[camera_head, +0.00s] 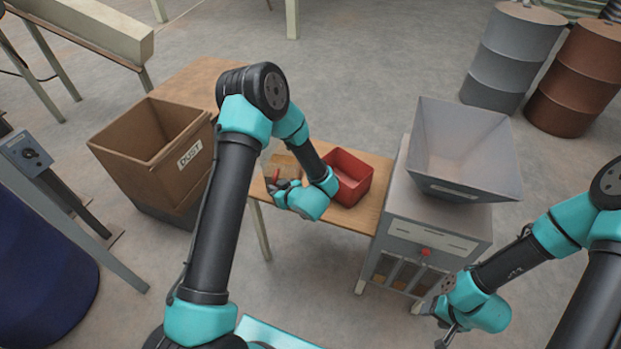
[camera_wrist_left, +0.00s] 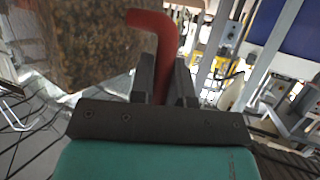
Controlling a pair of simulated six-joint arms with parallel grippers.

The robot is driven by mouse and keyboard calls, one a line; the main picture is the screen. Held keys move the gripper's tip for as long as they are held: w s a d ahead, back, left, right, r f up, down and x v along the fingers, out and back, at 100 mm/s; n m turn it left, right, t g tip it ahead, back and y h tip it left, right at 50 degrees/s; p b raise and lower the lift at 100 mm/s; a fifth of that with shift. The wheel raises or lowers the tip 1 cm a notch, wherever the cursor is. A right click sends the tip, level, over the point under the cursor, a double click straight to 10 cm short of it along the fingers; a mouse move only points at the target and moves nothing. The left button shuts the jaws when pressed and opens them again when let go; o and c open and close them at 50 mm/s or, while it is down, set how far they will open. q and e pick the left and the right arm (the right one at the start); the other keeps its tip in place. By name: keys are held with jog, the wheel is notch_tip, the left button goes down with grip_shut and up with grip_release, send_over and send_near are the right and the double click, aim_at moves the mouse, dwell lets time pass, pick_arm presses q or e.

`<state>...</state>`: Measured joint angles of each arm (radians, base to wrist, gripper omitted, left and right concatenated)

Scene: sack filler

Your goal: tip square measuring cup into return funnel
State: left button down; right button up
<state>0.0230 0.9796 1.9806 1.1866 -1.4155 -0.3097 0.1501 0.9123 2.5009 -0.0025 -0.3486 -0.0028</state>
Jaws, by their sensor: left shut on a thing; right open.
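The square measuring cup (camera_head: 284,163) is clear-walled with brown grains inside. It also shows in the left wrist view (camera_wrist_left: 75,45), at the upper left. My left gripper (camera_head: 275,187) is shut on its red handle (camera_wrist_left: 158,50), and the cup is over the wooden table. I cannot tell whether the cup touches the table. A grey funnel-shaped hopper (camera_head: 462,140) stands on the grey cabinet to the right of the cup; its label is too small to read. My right gripper (camera_head: 446,333) is open and empty, low at the bottom right, in front of the cabinet.
A red open bin (camera_head: 349,166) sits on the wooden table (camera_head: 350,222) between cup and cabinet (camera_head: 435,215). A brown bin marked DUST (camera_head: 138,158) stands left of my left arm. Grey (camera_head: 508,60) and brown (camera_head: 580,80) drums stand at the back right.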

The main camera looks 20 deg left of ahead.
pick_arm(q)
jog(key=w+a+r+n+g+h, duration=0.1)
jog(key=a+r+n+g, duration=0.3)
jog(key=r, duration=0.5)
jog(key=w+a+r+n+g+h, duration=0.1)
jog(key=w+a+r+n+g, duration=0.3)
jog(key=r, duration=0.6)
jog(key=w+a+r+n+g+h, duration=0.1)
jog(key=w+a+r+n+g, duration=0.1)
jog(key=a+r+n+g, duration=0.4)
notch_tip(320, 180, up, 4)
jog(key=shift+w+a+r+n+h, duration=0.25)
jog(key=shift+a+n+h, duration=0.15)
jog(key=shift+a+n, duration=0.15)
